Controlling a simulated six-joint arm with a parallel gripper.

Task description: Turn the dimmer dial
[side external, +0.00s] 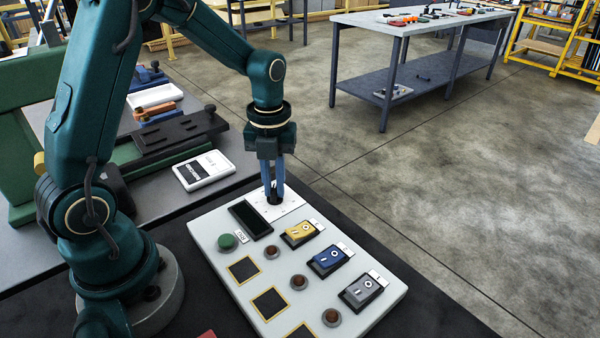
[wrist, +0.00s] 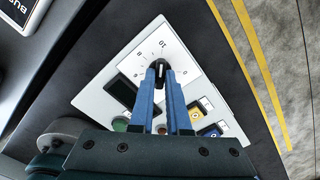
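The dimmer dial is a small black knob (wrist: 160,67) on a white square plate with scale marks (wrist: 176,48). The plate sits at the far end of the light grey control panel (side external: 222,262). My gripper (side external: 273,190) points down over the plate, with its two blue fingers on either side of the knob. In the wrist view the fingertips (wrist: 161,74) lie close against the knob with no clear gap. The fingers partly hide the knob in both views, and its pointer direction is hard to read.
The panel also carries a dark display (side external: 251,220), a green button (side external: 227,242), brown round knobs (side external: 299,282), and yellow (side external: 300,232), blue (side external: 330,260) and grey (side external: 362,291) switches near the dial. A white labelled box (side external: 204,170) lies behind the panel.

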